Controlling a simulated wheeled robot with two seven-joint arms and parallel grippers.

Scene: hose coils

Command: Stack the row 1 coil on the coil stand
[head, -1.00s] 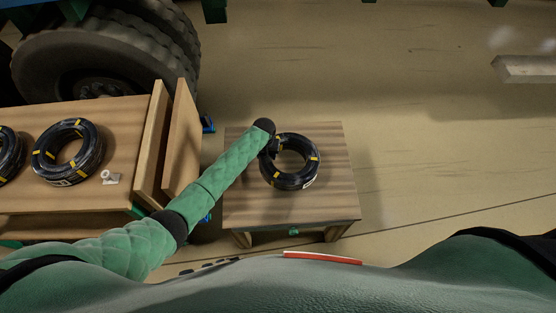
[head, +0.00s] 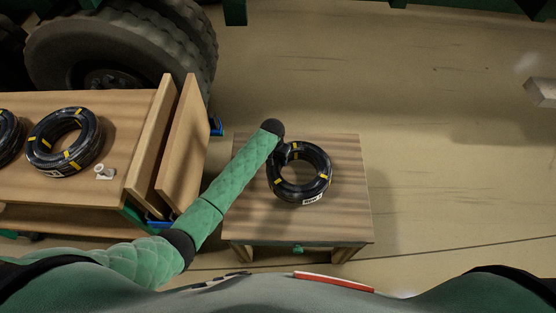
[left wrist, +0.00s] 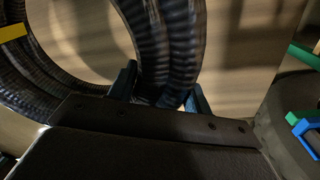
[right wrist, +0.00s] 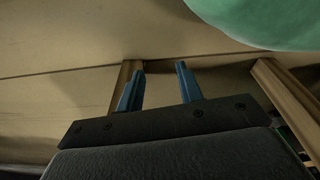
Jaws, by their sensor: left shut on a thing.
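A black coil with yellow bands (head: 317,187) is over the top of the small wooden table (head: 345,215), which appears to be the coil stand. A white label on its near side seems to read row 1, but it is small. My left gripper (head: 284,151) is shut on the coil's far left side. In the left wrist view its blue fingers (left wrist: 160,92) straddle the coil's ribbed hose (left wrist: 172,45). I cannot tell whether the coil touches the tabletop. My right gripper (right wrist: 159,78) shows only in its wrist view, open and empty.
A wooden bench (head: 120,110) at the left holds two more black coils (head: 85,150) and a small white object (head: 104,172). Upright boards (head: 183,145) stand at its right end. A large tyre (head: 120,45) is behind. Floor right of the table is clear.

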